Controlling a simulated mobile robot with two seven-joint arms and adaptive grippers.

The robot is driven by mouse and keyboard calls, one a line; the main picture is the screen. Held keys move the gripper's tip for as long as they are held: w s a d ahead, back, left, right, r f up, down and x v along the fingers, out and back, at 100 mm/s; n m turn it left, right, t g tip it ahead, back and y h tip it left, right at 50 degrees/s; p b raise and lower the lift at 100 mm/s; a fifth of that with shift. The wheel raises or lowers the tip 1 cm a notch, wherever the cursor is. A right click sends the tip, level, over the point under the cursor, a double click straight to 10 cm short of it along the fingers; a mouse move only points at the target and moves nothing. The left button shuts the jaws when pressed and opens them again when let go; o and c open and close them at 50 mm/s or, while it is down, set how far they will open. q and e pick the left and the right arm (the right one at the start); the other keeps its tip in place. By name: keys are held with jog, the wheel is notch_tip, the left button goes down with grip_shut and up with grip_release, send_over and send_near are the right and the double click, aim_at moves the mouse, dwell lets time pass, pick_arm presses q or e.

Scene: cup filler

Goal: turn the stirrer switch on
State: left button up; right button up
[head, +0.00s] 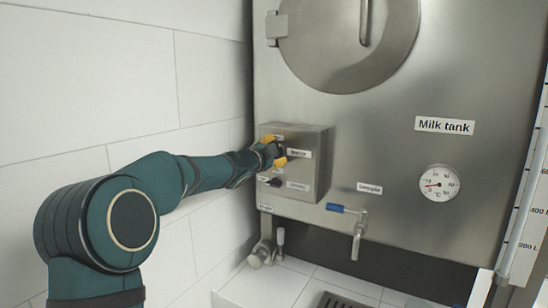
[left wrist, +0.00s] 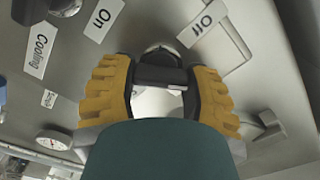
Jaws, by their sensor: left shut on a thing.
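My left gripper (head: 275,152) is at the front of the metal control box (head: 316,165) on the milk tank. Its yellow-padded fingers (left wrist: 162,95) are shut on the upper black switch knob (left wrist: 158,72), which I take to be the stirrer switch. An "On" label (left wrist: 102,18) and an "Off" label (left wrist: 203,23) show on either side of the knob in the left wrist view. The fingers cover much of the knob, so I cannot tell its exact position. My right gripper is not in view.
A lower black knob (head: 274,183) sits below, apart from my gripper; a "Cooling" label (left wrist: 40,50) shows in the left wrist view. The milk tank (head: 400,170) carries a round dial (head: 439,183) and a blue-handled tap (head: 357,232). A white tiled wall (head: 90,85) stands at the left.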

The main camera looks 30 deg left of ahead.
pick_arm(q)
jog(key=shift+f+m+b, duration=0.1)
jog(key=shift+m+b, duration=0.25)
jog(key=shift+m, duration=0.65)
jog(key=shift+m+b, duration=0.9)
jog(key=shift+m, duration=1.3)
jog(key=o, duration=1.2)
jog(key=s, duration=1.2)
